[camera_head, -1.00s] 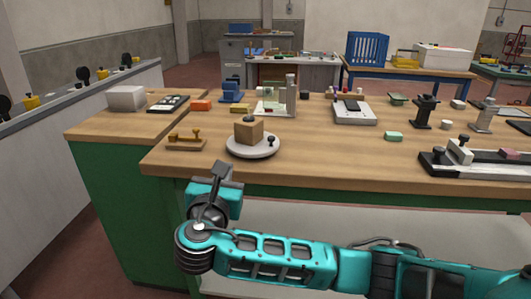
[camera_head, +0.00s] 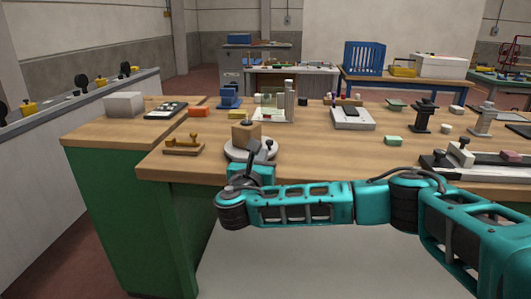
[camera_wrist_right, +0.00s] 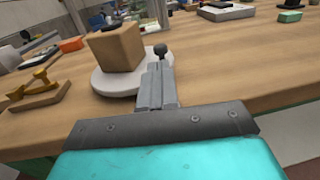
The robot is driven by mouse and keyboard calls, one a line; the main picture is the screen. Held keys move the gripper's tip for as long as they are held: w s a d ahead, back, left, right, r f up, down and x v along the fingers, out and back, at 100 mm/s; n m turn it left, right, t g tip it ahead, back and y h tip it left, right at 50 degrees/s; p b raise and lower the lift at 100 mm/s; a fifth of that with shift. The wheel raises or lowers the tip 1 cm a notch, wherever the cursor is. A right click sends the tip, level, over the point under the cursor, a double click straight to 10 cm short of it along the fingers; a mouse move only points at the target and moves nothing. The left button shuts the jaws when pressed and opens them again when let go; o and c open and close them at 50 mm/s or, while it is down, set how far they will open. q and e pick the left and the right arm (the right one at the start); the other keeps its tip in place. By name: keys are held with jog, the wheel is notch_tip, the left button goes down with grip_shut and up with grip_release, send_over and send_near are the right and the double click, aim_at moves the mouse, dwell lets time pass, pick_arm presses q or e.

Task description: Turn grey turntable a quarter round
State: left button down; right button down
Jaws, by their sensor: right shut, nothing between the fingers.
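The grey turntable (camera_head: 231,153) is a round disc near the front edge of the wooden bench. A brown block (camera_head: 245,132) stands on it, and a dark knob (camera_head: 270,146) rises near its right rim. The right wrist view shows the turntable (camera_wrist_right: 106,84), block (camera_wrist_right: 117,48) and knob (camera_wrist_right: 160,49) as well. My right gripper (camera_head: 254,148) is shut and empty at the turntable's front right, close to the knob. Its fingers (camera_wrist_right: 157,72) hide part of the disc; I cannot tell whether they touch the knob. My left gripper is not in view.
A brass-coloured handled piece (camera_head: 183,146) stands left of the turntable. An orange block (camera_head: 199,112) and a blue fixture (camera_head: 230,96) stand behind. A green block (camera_head: 393,141) lies to the right, with clear bench top between it and the turntable.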

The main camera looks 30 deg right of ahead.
aim_at(268, 144)
jog(key=x, duration=0.3)
jog(key=shift+w+d, duration=0.3)
pick_arm(q)
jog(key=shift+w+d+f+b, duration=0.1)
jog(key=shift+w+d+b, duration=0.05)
jog(key=shift+b, duration=0.15)
pick_arm(e)
jog(key=shift+w+d, duration=0.2)
jog(key=shift+w, duration=0.1)
